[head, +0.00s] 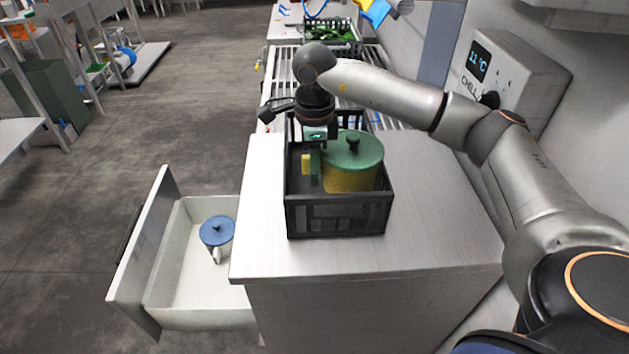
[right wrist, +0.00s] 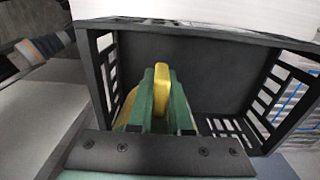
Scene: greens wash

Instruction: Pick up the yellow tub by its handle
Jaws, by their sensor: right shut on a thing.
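The yellow tub (head: 350,180) with a green lid and dark knob stands upright in a black crate (head: 337,220) on the steel counter. Its yellow handle (head: 306,164) is on the tub's left side. My right gripper (head: 315,166) points down into the crate at the handle. In the right wrist view the yellow handle (right wrist: 161,88) lies between the two green fingers of my right gripper (right wrist: 162,100), which is shut on it. My left gripper is not in view.
An open drawer (head: 185,316) at the left holds a blue-lidded pot (head: 217,234). A second crate (head: 331,32) with greens stands beyond the slatted rack (head: 283,68). A chiller box (head: 515,75) is at the right. The counter right of the black crate is clear.

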